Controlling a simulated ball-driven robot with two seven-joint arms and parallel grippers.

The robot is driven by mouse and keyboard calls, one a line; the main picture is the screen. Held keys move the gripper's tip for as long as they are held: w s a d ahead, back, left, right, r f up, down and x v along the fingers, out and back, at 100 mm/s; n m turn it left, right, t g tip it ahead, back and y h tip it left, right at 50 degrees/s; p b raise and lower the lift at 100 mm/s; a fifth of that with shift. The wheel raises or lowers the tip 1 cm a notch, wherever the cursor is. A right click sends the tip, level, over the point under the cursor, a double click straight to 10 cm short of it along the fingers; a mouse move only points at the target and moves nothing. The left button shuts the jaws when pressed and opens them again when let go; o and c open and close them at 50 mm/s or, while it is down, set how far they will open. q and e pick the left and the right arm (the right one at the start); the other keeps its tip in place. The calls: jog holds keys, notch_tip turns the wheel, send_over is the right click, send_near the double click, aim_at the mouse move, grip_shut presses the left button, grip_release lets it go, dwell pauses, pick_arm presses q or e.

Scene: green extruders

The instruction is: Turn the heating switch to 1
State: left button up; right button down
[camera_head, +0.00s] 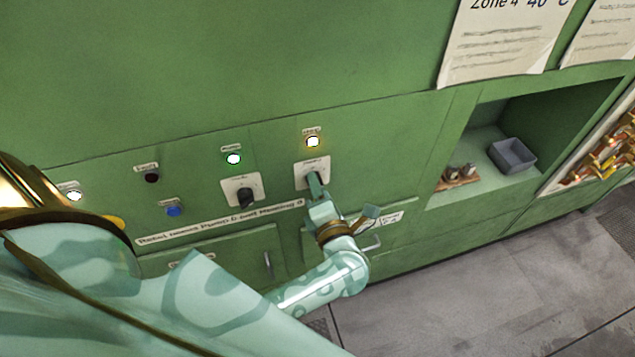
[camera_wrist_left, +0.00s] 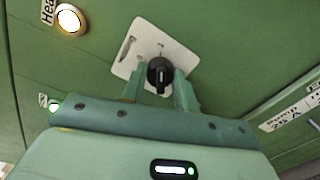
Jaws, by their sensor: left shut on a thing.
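The heating switch is a black rotary knob (camera_wrist_left: 160,75) on a white plate (camera_wrist_left: 137,52) in the left wrist view. In the head view its plate (camera_head: 312,166) sits under a lit yellowish-white lamp (camera_head: 313,141), and the knob is mostly hidden by my gripper. My left gripper (camera_head: 314,186) reaches the knob from below right. In the left wrist view the gripper's two green fingers (camera_wrist_left: 160,88) stand on either side of the knob, shut on it. The knob's white mark points along the fingers' direction. My right gripper is not in view.
A second black switch (camera_head: 243,190) on a white plate is to the left, under a green lamp (camera_head: 233,158). A blue button (camera_head: 174,210) and a dark button (camera_head: 152,177) are further left. A recess on the right holds a grey bin (camera_head: 513,154). Handles protrude below the panel.

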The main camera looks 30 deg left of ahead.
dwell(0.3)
pick_arm(q)
jog(key=o, duration=1)
jog(key=shift+c, duration=0.2)
jog(key=shift+d, duration=0.1)
